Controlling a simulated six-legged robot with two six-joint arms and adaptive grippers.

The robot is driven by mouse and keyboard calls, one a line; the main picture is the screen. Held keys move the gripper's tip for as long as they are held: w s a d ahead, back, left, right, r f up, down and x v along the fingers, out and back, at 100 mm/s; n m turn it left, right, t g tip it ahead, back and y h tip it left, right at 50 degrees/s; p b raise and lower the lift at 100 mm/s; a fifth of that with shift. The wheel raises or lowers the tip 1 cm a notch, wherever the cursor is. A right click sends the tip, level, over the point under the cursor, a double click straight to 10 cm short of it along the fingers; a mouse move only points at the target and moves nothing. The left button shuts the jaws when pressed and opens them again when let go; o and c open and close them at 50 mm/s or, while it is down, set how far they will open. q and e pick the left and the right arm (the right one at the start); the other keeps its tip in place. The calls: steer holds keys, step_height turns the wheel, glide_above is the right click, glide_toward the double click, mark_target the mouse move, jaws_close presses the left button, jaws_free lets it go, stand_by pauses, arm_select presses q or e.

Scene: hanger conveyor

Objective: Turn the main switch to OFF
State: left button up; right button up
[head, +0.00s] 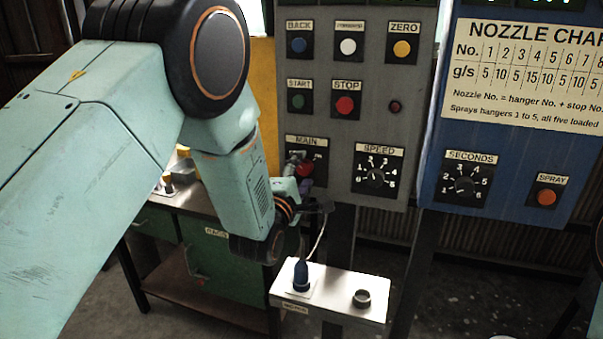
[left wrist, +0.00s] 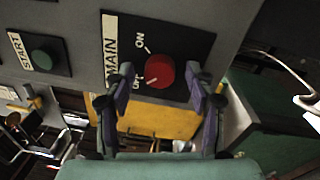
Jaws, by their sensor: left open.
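The main switch is a red round knob on a black plate labelled MAIN, on the grey control panel. In the left wrist view the knob (left wrist: 159,69) shows clearly, with ON and OFF printed beside it. A pale mark lies on the OFF side, but I cannot tell for certain where the knob points. My left gripper (left wrist: 161,82) is open, with one finger on each side of the knob; contact is not clear. In the head view the left gripper (head: 303,173) partly hides the main switch (head: 305,169). My right gripper is out of view.
The START button (head: 299,101) and STOP button (head: 345,105) sit above, and the SPEED dial (head: 375,177) is to the right. A blue panel (head: 513,150) stands further right. Below is a pale box (head: 330,294) with a blue-topped part and a dark ring.

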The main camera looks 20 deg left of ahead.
arm_select(q)
steer(key=shift+s, duration=0.15)
steer(key=s, duration=1.1)
steer(key=shift+s+a+f, duration=0.2)
steer(key=shift+s+f, duration=0.1)
steer(key=shift+s, duration=0.1)
steer(key=s+a+f+m+g, duration=0.1)
steer(key=s+f+m+g, duration=0.5)
steer(key=f, duration=0.4)
steer(key=s+a+f+m+g, duration=0.1)
steer(key=s+f+m+g, duration=0.2)
steer(key=f+m, duration=0.6)
steer(key=s+f+m+g, duration=0.1)
steer(key=s+f+g, duration=0.2)
steer(key=s, duration=0.6)
steer(key=s+a+f+m+g, duration=0.1)
steer(key=s+f+m+g, duration=0.1)
steer(key=s+f, duration=0.5)
steer(key=s+f+m+g+b, duration=0.1)
steer(key=s+f+g, duration=0.3)
steer(key=s, duration=0.6)
steer(key=shift+s+a+f+m+g+y, duration=0.15)
steer(key=shift+s+f+m+g+y, duration=0.2)
steer(key=shift+f, duration=0.5)
steer(key=shift+c, duration=0.2)
